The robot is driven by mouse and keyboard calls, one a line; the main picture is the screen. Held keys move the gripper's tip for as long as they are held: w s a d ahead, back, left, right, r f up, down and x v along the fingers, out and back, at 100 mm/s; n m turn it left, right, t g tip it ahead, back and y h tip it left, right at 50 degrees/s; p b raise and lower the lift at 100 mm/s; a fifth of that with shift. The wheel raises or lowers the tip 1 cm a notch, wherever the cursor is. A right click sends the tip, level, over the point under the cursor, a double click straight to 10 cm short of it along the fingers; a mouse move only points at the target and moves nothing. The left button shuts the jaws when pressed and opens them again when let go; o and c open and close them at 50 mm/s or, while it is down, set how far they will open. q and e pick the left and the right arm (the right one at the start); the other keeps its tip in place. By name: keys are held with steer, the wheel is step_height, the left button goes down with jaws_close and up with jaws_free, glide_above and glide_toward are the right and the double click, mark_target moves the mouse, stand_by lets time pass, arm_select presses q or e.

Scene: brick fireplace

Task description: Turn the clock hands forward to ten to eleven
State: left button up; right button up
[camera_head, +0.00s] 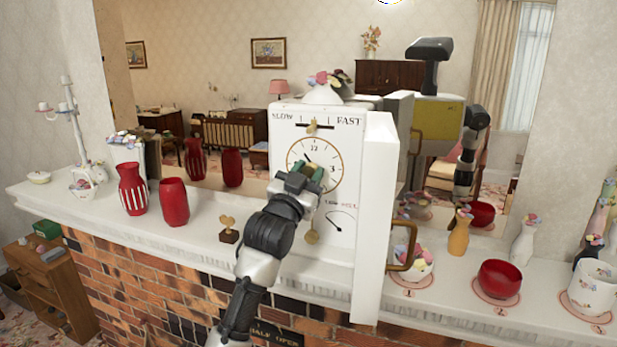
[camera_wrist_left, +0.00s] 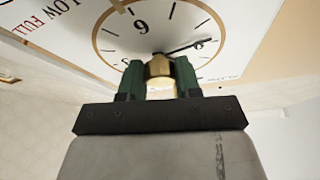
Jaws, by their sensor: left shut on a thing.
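The white clock (camera_head: 375,200) stands on the mantel. Its round dial (camera_head: 330,155) has a brass ring and a 12 at the top. In the head view a dark hand (camera_head: 307,156) points up and left, between the dial's centre and its upper left rim. My left gripper (camera_head: 309,176) covers the lower left of the dial. In the left wrist view its green fingers (camera_wrist_left: 160,80) are shut around a brass knob (camera_wrist_left: 159,66) at the dial. A thin black hand (camera_wrist_left: 188,46) runs right from near the knob. My right gripper is not in view.
A SLOW–FAST slider (camera_head: 312,127) is above the dial, a small gauge (camera_head: 336,223) below right. Red vases (camera_head: 173,203) and a heart ornament (camera_head: 228,229) stand left. A red bowl (camera_head: 499,279) and cup (camera_head: 594,287) stand right. A mirror behind reflects the room.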

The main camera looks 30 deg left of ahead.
arm_select(q)
steer(key=shift+m+h, duration=0.6)
steer(key=shift+m, duration=0.4)
steer(key=shift+m, duration=0.3)
steer(key=o, duration=0.9)
steer(key=shift+s+f, duration=0.15)
steer(key=b+v, duration=0.5)
steer(key=v, duration=0.5)
steer(key=shift+s+b, duration=0.3)
steer(key=shift+b, duration=0.05)
